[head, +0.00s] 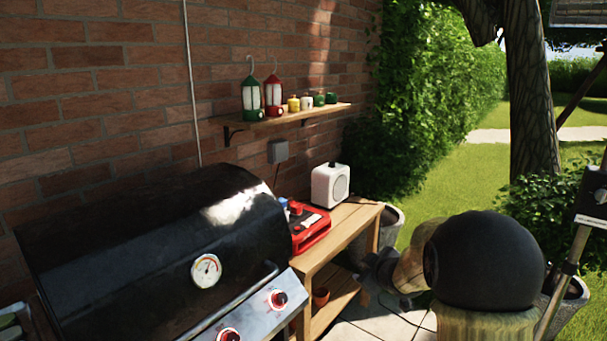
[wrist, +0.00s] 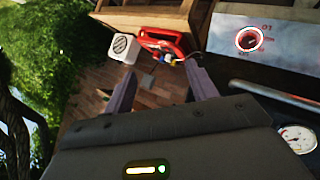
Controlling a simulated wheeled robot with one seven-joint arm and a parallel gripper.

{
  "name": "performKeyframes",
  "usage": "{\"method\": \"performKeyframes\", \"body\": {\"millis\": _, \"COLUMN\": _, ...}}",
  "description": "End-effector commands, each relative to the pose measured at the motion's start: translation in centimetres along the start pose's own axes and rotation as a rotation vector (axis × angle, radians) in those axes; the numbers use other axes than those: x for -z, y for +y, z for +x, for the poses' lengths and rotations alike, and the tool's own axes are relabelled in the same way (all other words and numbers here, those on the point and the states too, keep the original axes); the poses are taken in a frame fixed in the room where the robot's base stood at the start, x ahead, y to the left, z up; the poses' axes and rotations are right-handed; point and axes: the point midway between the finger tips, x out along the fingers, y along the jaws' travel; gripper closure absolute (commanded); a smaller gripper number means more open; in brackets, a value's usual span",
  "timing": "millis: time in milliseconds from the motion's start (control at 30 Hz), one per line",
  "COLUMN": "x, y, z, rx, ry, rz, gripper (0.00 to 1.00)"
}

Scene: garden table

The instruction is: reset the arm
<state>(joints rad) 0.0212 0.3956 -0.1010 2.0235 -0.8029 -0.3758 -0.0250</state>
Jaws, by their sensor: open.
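My gripper (wrist: 160,68) shows in the wrist view with its two fingers apart and nothing between them. In that view, the red tool case (wrist: 163,42) and the white speaker box (wrist: 124,47) appear beyond the fingertips, not touched. I cannot make out the gripper's fingers in the head view.
A black grill (head: 150,245) with a dial stands at the left. Beside it, a wooden bench (head: 345,225) bears the red case (head: 308,228) and white box (head: 330,185). A wall shelf (head: 290,116) above holds two lanterns and small pots. Lawn (head: 450,170) lies open at the right.

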Motion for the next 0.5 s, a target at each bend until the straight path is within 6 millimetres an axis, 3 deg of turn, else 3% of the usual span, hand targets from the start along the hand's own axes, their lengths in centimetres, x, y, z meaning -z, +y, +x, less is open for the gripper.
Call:
{"method": "performKeyframes", "body": {"millis": 300, "x": -9.0, "y": -9.4, "z": -11.4, "rx": 0.041, "ry": -0.47, "rz": 0.486, "gripper": 0.43}}
{"method": "performKeyframes", "body": {"millis": 500, "x": -11.8, "y": -14.7, "z": -16.6, "rx": 0.101, "ry": -0.652, "rz": 0.66, "gripper": 0.43}}
